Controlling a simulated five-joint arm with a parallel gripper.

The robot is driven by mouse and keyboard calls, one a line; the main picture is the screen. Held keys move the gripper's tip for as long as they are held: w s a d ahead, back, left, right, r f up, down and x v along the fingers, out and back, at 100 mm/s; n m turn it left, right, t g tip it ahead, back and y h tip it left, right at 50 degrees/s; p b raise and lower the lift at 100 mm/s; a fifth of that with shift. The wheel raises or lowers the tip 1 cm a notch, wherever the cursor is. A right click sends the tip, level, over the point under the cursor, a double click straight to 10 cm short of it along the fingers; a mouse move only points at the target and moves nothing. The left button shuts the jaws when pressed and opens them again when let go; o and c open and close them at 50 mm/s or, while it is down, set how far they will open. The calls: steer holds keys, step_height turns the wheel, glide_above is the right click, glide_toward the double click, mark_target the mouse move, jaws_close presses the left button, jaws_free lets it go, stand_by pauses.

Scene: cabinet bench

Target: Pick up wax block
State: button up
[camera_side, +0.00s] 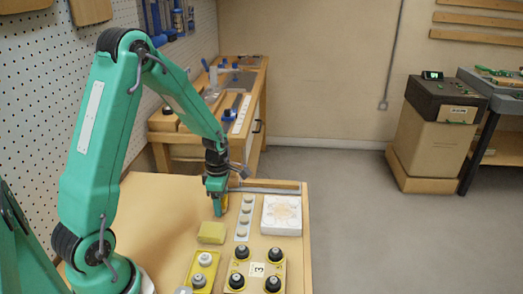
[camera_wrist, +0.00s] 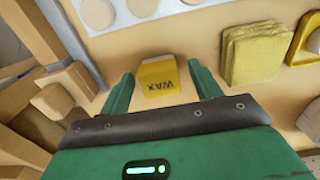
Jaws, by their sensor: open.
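The wax block (camera_wrist: 158,80) is a small yellow block marked "WAX", upside down in the wrist view. It lies on the light wooden bench top. My gripper (camera_wrist: 160,74) is open, with one green finger on either side of the block and a visible gap at each side. In the side view my gripper (camera_side: 219,208) points down over the bench, and a yellow patch of the wax block (camera_side: 225,203) shows beside the finger. The finger hides the rest of it there.
A stack of yellow cloths or pads (camera_wrist: 255,55) lies near the block, also in the side view (camera_side: 212,232). A white strip with round discs (camera_side: 243,218) and a white square tile (camera_side: 282,215) lie to the right. Black-knobbed yellow holders (camera_side: 255,270) stand in front.

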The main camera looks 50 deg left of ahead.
mark_target(222, 200)
steer(key=c, duration=1)
steer(key=shift+c, duration=0.2)
steer(key=shift+r, duration=0.1)
steer(key=shift+c, duration=0.2)
steer(key=shift+r, duration=0.8)
steer(key=r, duration=0.1)
steer(key=d+r, duration=0.1)
steer(key=r, duration=0.1)
steer(key=s+d+r, duration=0.2)
steer(key=d+r, duration=0.4)
steer(key=d, duration=0.4)
steer(key=shift+s+d+r, duration=0.15)
steer(key=shift+d, duration=0.1)
